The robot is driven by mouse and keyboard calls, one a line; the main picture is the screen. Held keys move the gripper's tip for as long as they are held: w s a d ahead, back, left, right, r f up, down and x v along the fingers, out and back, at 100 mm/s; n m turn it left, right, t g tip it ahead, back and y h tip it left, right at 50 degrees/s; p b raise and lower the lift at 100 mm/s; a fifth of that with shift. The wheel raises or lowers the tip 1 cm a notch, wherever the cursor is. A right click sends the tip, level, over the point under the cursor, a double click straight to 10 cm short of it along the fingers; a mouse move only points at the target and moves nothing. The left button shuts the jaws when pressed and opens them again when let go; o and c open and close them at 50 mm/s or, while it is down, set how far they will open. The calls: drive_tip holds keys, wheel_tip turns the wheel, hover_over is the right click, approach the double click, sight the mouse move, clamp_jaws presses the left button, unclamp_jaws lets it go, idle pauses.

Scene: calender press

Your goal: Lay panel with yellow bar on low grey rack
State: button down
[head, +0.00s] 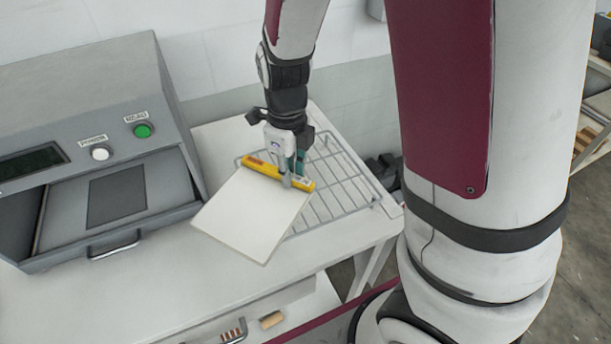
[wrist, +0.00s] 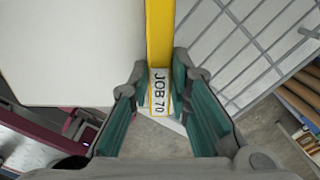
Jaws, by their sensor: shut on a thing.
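The panel (head: 252,215) is a pale sheet with a yellow bar (head: 264,167) along its far edge. It also shows in the wrist view (wrist: 70,50), where the yellow bar (wrist: 160,35) ends in a white "JOB 70" label. My gripper (head: 297,179) is shut on the yellow bar near its right end; the teal fingers (wrist: 167,110) stand either side of the labelled end. The low grey rack (head: 340,186) is a wire grid on the white table. The panel overlaps the rack's left part in the head view; I cannot tell whether it touches the rack.
A grey press (head: 95,130) with a green button, a white button and a front handle stands on the left of the white table (head: 130,285). A lower shelf holds a small wooden-looking piece (head: 272,320). Dark items lie behind the rack's right side.

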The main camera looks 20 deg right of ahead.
drive_tip(key=shift+s+r+m, duration=0.1)
drive_tip(key=shift+s+m, duration=0.65)
drive_tip(key=shift+m, duration=0.35)
drive_tip(key=shift+s+m, duration=0.1)
drive_tip(key=shift+m, duration=0.2)
drive_tip(key=shift+d, duration=0.4)
hover_over(338, 165)
drive_tip(key=shift+f, duration=0.75)
drive_tip(key=shift+d+f, duration=0.1)
drive_tip(key=shift+f, duration=1.7)
drive_tip(key=c, duration=1.5)
unclamp_jaws()
